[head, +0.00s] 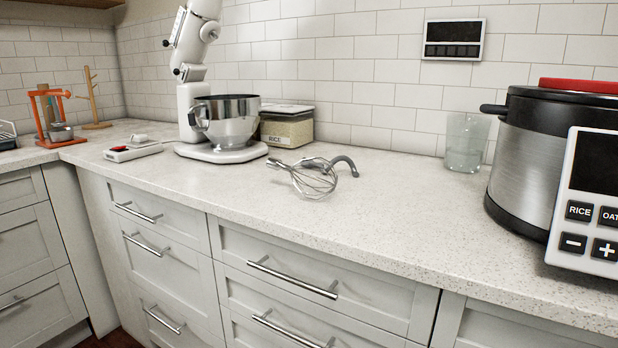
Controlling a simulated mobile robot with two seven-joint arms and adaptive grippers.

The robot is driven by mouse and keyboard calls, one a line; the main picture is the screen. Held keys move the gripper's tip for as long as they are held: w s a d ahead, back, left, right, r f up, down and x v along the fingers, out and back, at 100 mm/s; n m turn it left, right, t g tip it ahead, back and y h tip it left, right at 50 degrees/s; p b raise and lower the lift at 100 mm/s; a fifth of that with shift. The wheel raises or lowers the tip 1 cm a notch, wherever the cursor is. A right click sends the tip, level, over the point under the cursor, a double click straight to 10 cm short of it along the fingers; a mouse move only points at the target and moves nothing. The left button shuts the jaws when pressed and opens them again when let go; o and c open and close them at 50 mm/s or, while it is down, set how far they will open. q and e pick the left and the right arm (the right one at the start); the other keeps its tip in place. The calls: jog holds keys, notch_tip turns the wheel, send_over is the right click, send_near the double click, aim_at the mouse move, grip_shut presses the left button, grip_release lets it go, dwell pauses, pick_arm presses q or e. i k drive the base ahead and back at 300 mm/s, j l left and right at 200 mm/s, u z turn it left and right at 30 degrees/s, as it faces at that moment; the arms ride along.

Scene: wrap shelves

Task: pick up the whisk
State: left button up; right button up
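The whisk (312,180) lies on the white speckled counter (410,215) near the middle of the head view. Its wire loops point toward the front right and its short shaft points to the back left. A grey curved hook (345,160) lies right behind it, close to or touching the wires; I cannot tell which. Neither of my grippers shows in this view.
A stand mixer (192,100) with a steel bowl (228,122) stands left of the whisk. A rice container (287,128) is behind it. A clear cup (466,145) and a large cooker (545,140) stand to the right. The counter around the whisk's front and right is clear.

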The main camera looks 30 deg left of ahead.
aim_at(273, 164)
jog(key=j+u, duration=0.25)
jog(key=j, duration=0.25)
jog(key=j+u, duration=0.25)
jog(key=j, duration=0.25)
jog(key=i+j+u, duration=0.25)
jog(key=j, duration=0.25)
jog(key=j+u, duration=0.25)
jog(key=j, duration=0.2)
jog(key=u, duration=1.15)
jog(key=k+l, duration=0.3)
jog(key=l, duration=0.15)
jog(key=k+l+u, duration=0.1)
jog(key=k+l, duration=0.15)
jog(key=l, duration=0.15)
